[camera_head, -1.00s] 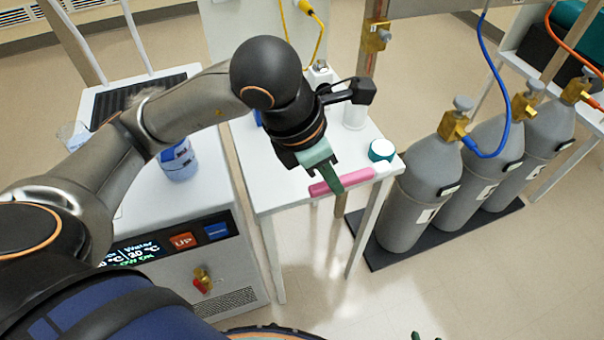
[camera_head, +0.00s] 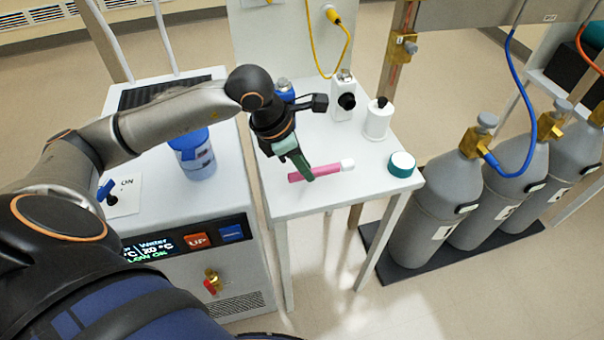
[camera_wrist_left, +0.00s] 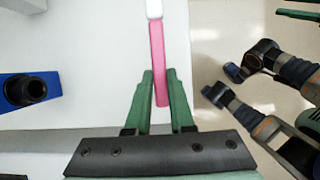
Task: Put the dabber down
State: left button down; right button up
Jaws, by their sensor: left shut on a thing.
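The dabber (camera_head: 328,171) is a pink stick with a white tip (camera_head: 348,165). My left gripper (camera_head: 308,178) is shut on its pink shaft. In the left wrist view the dabber (camera_wrist_left: 157,50) runs out between the green fingers of my left gripper (camera_wrist_left: 160,75), white tip pointing away. It lies roughly level over the front part of the white table (camera_head: 290,205). I cannot tell whether it touches the top. Green fingers of my right gripper (camera_wrist_left: 300,14) show partly at the wrist view's upper right edge; their opening is unclear.
A white bottle (camera_head: 378,122) and a white bottle with a black knob (camera_head: 343,100) stand behind. A blue-lidded container (camera_head: 195,155) is on the unit at left. Grey gas cylinders (camera_head: 428,205) stand right of the table.

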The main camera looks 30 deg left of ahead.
pick_arm(q)
jog(key=shift+w+a+f, duration=0.1)
jog(key=shift+a+f, duration=0.1)
jog(key=shift+f, duration=0.05)
jog(key=shift+a+f, duration=0.2)
jog(key=shift+f, duration=1.35)
jog(key=shift+w, duration=0.1)
jog(key=shift+f+b, duration=0.2)
jog(key=shift+b, duration=0.2)
jog(key=c, duration=0.8)
grip_release()
jog(key=shift+r, duration=0.1)
